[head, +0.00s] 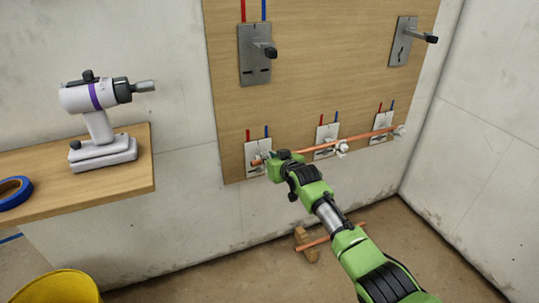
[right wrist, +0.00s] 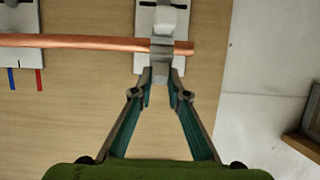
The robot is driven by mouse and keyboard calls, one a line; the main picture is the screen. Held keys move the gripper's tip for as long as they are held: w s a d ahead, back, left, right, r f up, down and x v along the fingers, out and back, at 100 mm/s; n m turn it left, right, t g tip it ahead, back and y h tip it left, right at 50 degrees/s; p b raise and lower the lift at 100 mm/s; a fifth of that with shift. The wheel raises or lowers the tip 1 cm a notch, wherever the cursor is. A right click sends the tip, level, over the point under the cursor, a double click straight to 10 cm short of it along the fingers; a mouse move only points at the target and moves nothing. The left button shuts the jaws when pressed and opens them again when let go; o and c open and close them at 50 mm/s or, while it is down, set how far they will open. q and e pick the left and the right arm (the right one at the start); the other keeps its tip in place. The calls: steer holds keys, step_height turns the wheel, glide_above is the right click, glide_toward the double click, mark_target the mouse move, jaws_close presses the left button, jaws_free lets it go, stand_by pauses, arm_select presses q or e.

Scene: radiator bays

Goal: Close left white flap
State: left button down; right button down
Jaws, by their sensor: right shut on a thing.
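The left white plate (head: 252,147) is the lowest left of three small plates on the wooden board, and a copper pipe (head: 367,138) runs across all three. My right gripper (head: 268,161) is at this plate and hides much of its fitting. In the right wrist view, the right gripper (right wrist: 162,74) has its fingertips on both sides of the flap (right wrist: 162,54), shut on it, by the end of the pipe (right wrist: 90,41). The flap looks pale grey there and lies over the pipe; whether it is fully closed I cannot tell. My left gripper is not in view.
The middle (head: 326,134) and right (head: 385,119) plates have white fittings along the pipe. Larger grey plates with dark handles are above. A shelf (head: 130,172) with a drill (head: 100,120) and blue tape (head: 14,190) juts out at left. A yellow bucket (head: 62,288) stands below.

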steer(key=shift+r, duration=0.15)
steer(key=shift+w+a+g+p, duration=0.1)
steer(key=shift+w+g+p, duration=0.2)
steer(key=shift+g+p, duration=0.45)
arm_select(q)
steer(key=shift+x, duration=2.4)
arm_select(e)
steer(key=shift+w+a+g+h, duration=0.1)
steer(key=shift+w+g+h, duration=0.1)
steer(key=shift+g+h, duration=0.3)
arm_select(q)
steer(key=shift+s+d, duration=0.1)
arm_select(e)
steer(key=c, duration=2)
jaws_free()
steer(key=shift+o, duration=0.2)
steer(key=shift+r, duration=0.1)
steer(key=v, duration=1.1)
steer(key=shift+s+d+r, duration=0.25)
steer(key=shift+s, duration=0.05)
